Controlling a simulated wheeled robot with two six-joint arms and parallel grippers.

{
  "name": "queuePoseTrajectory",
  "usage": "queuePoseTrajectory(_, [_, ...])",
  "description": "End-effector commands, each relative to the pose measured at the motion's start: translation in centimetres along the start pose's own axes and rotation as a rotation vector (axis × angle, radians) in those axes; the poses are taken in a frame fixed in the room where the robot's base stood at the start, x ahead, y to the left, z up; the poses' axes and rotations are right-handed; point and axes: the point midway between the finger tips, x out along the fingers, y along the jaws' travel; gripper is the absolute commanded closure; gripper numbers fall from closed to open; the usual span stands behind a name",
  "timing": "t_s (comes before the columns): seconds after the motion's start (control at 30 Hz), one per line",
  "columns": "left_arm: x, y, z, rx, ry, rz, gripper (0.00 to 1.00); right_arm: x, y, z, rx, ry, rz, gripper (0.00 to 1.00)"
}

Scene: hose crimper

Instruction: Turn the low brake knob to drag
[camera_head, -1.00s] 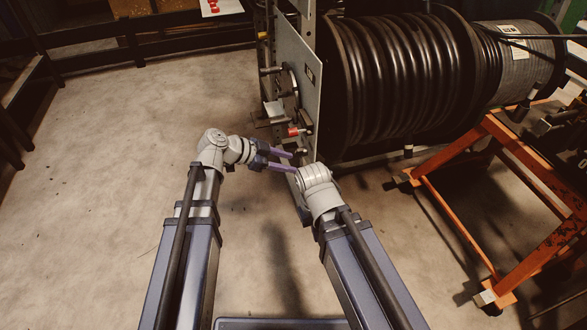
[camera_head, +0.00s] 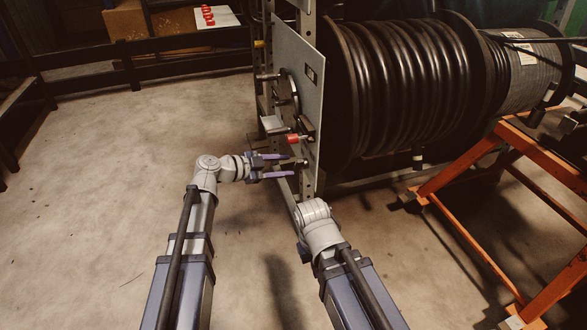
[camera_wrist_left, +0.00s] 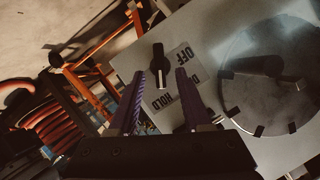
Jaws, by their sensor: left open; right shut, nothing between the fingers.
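The low brake knob (camera_wrist_left: 158,62) is black with a pale mark and sits on a grey panel (camera_wrist_left: 140,62). Beside it a label plate (camera_wrist_left: 172,82) reads OFF and HOLD, with a middle word partly hidden by a finger. I cannot tell for sure which word the knob points at. My left gripper (camera_head: 292,165) is open, its purple fingers close to the panel's lower part. In the left wrist view the left gripper (camera_wrist_left: 157,85) has the knob ahead, between its fingertips in the picture; contact is not visible. My right arm's wrist shows below, its fingers hidden.
A round dark disc (camera_wrist_left: 275,80) is on the panel beside the knob. A red handle (camera_head: 297,137) sticks out above my left gripper. A large hose reel (camera_head: 405,85) stands behind the panel, with an orange frame (camera_head: 470,180) at right. The floor at left is clear.

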Motion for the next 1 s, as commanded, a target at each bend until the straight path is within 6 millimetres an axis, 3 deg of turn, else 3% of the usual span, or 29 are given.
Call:
queuePoseTrajectory(0.1, [1.9, 0.1, 0.2, 0.000, 0.001, 0.001, 0.51, 0.8, -0.1, -0.1, 0.000, 0.001, 0.000, 1.00])
queuePoseTrajectory(0.3, [3.6, 0.0, 0.1, 0.000, 0.000, 0.000, 0.51, 1.2, -0.1, -0.1, 0.000, 0.001, 0.000, 1.00])
queuePoseTrajectory(0.67, [3.9, 0.0, 0.0, -0.001, 0.000, 0.000, 0.52, 1.3, -0.1, -0.1, 0.000, 0.001, 0.000, 1.00])
queuePoseTrajectory(1.0, [3.8, 0.0, 0.0, -0.001, 0.000, 0.000, 0.91, 1.3, -0.1, -0.1, 0.000, 0.001, 0.000, 1.00])
